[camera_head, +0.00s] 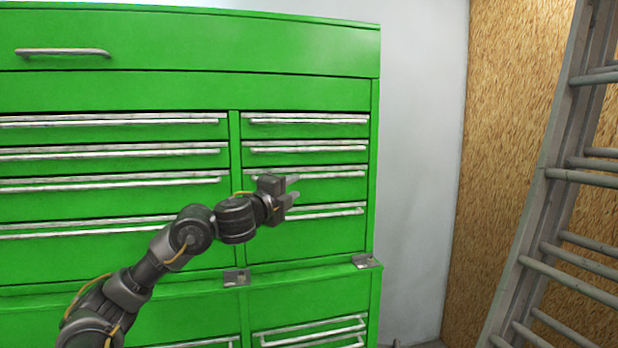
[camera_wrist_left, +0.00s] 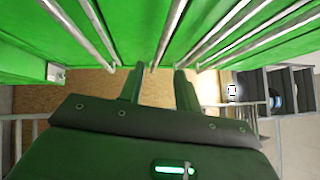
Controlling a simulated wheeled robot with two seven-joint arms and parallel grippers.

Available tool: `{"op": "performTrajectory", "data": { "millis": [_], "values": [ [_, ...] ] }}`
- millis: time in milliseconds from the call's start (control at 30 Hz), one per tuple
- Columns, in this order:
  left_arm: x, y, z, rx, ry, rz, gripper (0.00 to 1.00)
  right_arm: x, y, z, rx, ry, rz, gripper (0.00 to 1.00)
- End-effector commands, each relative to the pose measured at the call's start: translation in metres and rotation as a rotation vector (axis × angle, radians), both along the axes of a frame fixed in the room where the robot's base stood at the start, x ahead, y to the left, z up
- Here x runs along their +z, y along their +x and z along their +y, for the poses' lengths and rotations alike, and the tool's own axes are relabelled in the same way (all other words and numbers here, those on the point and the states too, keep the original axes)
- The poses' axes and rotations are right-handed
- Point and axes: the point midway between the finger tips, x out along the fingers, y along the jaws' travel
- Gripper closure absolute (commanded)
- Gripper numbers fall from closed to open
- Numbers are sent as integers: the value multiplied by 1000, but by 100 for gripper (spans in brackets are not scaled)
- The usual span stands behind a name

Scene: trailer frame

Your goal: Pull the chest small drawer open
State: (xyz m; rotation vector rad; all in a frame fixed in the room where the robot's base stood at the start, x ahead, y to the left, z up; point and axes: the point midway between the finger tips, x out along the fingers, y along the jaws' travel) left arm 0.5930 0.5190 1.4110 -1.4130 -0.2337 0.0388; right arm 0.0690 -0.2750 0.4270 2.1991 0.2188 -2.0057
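The green chest (camera_head: 305,92) fills the left and middle of the head view. Its right column holds several small drawers with long silvery bar handles, such as the third one down (camera_head: 335,174) and the lowest one (camera_head: 335,211). My left gripper (camera_head: 296,189) is in front of this column, between those two handles in the picture. Its two fingers are apart, with nothing seen held. In the left wrist view the fingers (camera_wrist_left: 160,72) point along the drawer fronts, and one handle bar (camera_wrist_left: 172,32) ends between them in the picture. I cannot tell whether they touch it. My right gripper is not in view.
A lower green cabinet with drawers (camera_head: 310,309) is under the chest, with metal brackets (camera_head: 366,261) at the seam. A grey ladder (camera_head: 545,190) leans at the right before a wood-chip board (camera_head: 508,110). A pale wall (camera_head: 420,130) lies between.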

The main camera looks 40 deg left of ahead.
Motion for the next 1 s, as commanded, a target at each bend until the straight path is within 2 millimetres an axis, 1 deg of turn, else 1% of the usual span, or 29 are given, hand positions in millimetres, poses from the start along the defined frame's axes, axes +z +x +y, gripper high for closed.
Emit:
{"op": "performTrajectory", "data": {
  "millis": [33, 200, 400, 500, 600, 867, 967, 1000],
  "values": [
    [5, 10, 1, -2, -7, 0, 67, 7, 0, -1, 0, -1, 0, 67],
    [10, 42, 7, -1, -7, 0, 67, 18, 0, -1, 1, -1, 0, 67],
    [13, 70, 12, 0, -4, 1, 67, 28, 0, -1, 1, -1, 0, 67],
    [13, 78, 14, 2, -3, 0, 67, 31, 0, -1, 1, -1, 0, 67],
    [12, 82, 14, 1, -1, 1, 67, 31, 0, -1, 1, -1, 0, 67],
    [12, 83, 14, 1, 0, 0, 67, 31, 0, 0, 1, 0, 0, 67],
    [12, 83, 14, 1, 0, 0, 78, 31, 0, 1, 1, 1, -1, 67],
    [12, 83, 14, 1, 0, 0, 84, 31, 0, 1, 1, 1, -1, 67]
  ]
}}
